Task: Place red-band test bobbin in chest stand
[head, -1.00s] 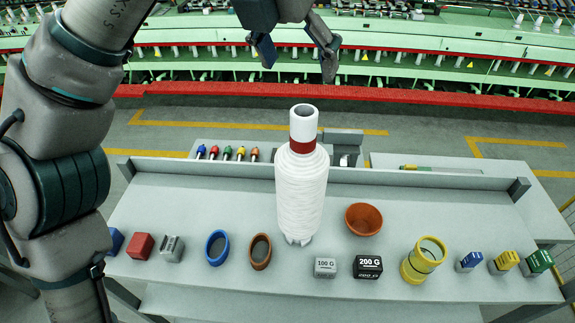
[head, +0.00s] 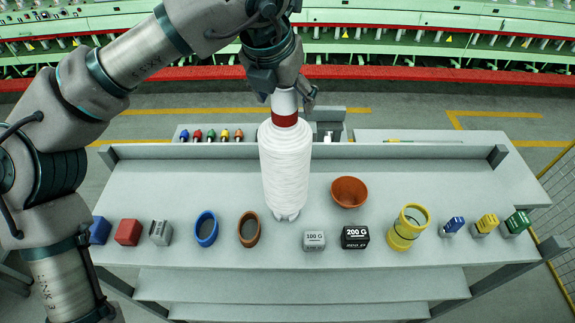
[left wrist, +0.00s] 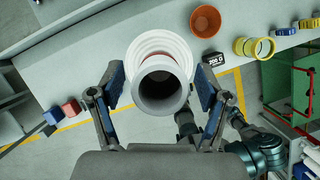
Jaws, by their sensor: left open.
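The red-band bobbin (head: 286,170), wound with white yarn, stands upright at the middle of the grey bench (head: 400,182). Its red band (head: 285,119) circles the neck under the white top. My left gripper (head: 283,92) is directly above it, pointing down, with its fingers around the bobbin's top. In the left wrist view the open fingers (left wrist: 160,92) stand on either side of the bobbin's hollow top (left wrist: 160,88), with gaps on both sides. I cannot pick out the bobbin's stand; the base is on small grey feet. My right gripper is not in view.
An orange bowl (head: 349,191), 100 G weight (head: 314,241), 200 G weight (head: 355,237) and yellow ring (head: 407,228) are right of the bobbin. Blue ring (head: 206,228), brown ring (head: 249,229) and red cube (head: 128,232) are left. A low ledge (head: 200,152) runs behind.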

